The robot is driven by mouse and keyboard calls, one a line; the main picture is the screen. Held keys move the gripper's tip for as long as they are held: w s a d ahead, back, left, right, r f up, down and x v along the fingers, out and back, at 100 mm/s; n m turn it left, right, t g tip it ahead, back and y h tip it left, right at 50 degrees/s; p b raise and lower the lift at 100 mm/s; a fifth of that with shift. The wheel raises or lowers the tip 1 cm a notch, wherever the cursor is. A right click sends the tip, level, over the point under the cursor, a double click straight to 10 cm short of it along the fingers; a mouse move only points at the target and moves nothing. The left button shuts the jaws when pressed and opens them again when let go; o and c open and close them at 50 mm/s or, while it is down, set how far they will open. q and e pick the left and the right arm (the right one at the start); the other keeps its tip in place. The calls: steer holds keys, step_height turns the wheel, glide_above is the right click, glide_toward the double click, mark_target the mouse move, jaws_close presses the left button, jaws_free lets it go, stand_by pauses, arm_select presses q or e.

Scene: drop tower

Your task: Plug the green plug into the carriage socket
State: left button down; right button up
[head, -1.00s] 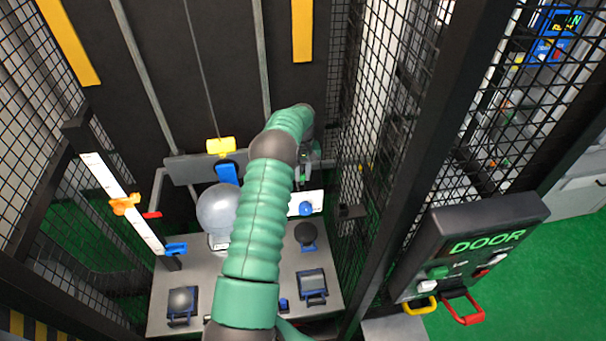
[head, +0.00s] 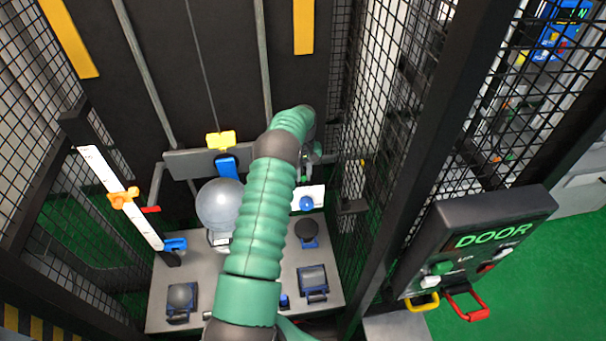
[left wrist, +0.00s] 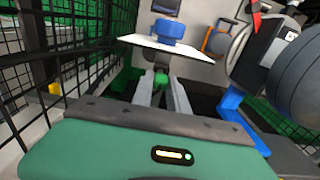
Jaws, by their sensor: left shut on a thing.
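My left arm reaches into the cage in the head view, its gripper (head: 312,158) at the far end, small and partly hidden by the arm. In the left wrist view, the two grey fingers (left wrist: 161,95) are shut on the green plug (left wrist: 161,79), which shows between their tips. A white plate (left wrist: 168,48) with a blue knob (left wrist: 165,32) lies beyond the plug. In the head view, a grey-white sphere (head: 220,204) hangs below a blue part (head: 228,167) and a yellow block (head: 220,140). I cannot make out the carriage socket clearly. My right gripper is not in view.
Mesh walls (head: 393,130) enclose the tower closely on the right. A grey base (head: 218,277) carries several pads. A white scale (head: 118,195) with an orange slider (head: 124,198) stands left. A DOOR panel (head: 480,230) is outside the mesh.

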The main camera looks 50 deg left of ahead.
arm_select(q)
steer(key=shift+f, duration=0.3)
steer(key=c, duration=1.2)
jaws_free()
steer(key=shift+r+b, duration=0.35)
steer(key=shift+r, duration=0.05)
step_height(320, 180, up, 16)
steer(key=b, duration=0.2)
steer(key=shift+a+f, duration=0.1)
steer(key=shift+f, duration=0.05)
